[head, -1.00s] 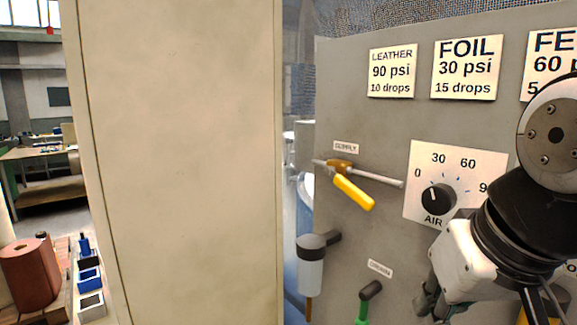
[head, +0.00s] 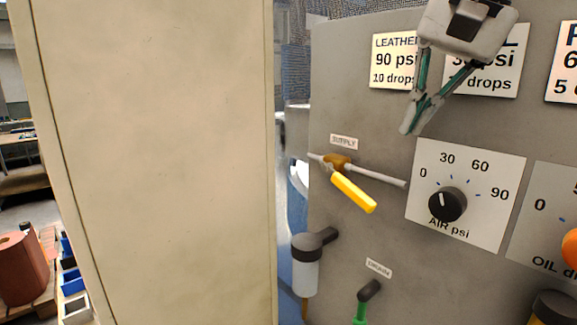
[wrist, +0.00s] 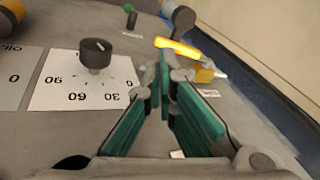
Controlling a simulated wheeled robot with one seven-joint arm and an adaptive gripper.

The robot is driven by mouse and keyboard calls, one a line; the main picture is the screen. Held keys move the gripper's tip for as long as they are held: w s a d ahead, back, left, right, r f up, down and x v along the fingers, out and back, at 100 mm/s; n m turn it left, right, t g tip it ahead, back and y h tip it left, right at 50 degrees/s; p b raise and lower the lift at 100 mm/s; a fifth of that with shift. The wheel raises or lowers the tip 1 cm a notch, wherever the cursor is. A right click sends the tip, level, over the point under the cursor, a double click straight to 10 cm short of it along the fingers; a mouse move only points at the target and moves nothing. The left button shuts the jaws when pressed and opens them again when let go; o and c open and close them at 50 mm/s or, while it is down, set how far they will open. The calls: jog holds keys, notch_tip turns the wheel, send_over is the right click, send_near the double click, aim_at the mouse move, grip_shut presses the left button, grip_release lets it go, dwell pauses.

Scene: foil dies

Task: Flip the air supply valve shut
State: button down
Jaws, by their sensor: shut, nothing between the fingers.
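The air supply valve is a brass body on a thin grey pipe, under a SUPPLY label (head: 344,142), with a yellow lever (head: 353,192). In the head view the lever slants down and to the right, at an angle to the pipe. The lever also shows in the wrist view (wrist: 178,47), beyond my fingertips. My gripper (head: 411,127) has its green-padded fingers together and empty. In the head view it appears above and to the right of the valve, in front of the LEATHER and FOIL cards. I cannot tell its exact distance from the panel.
An AIR psi dial (head: 447,204) is right of the valve. A filter bowl (head: 306,265) and a green-handled drain (head: 361,308) are below. A tall beige panel (head: 155,150) stands at the left. An orange knob (head: 570,248) is at the right edge.

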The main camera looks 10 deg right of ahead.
aim_at(357, 188)
notch_tip(357, 188, up, 11)
jog(key=w+d+m+p, duration=0.1)
jog(key=w+d+m, duration=0.1)
jog(key=m, duration=0.1)
jog(key=shift+w+f+m+g+y+p, duration=0.2)
jog(key=shift+w+m+g+y+p, duration=0.1)
jog(key=shift+p, duration=0.05)
jog(key=p+x, duration=0.1)
jog(key=x, duration=2.3)
jog(key=shift+d, duration=0.1)
jog(key=shift+w+f, duration=0.15)
jog(key=shift+f+b, duration=0.15)
jog(key=shift+b, duration=0.15)
jog(key=shift+d, duration=0.1)
jog(key=shift+f, duration=0.1)
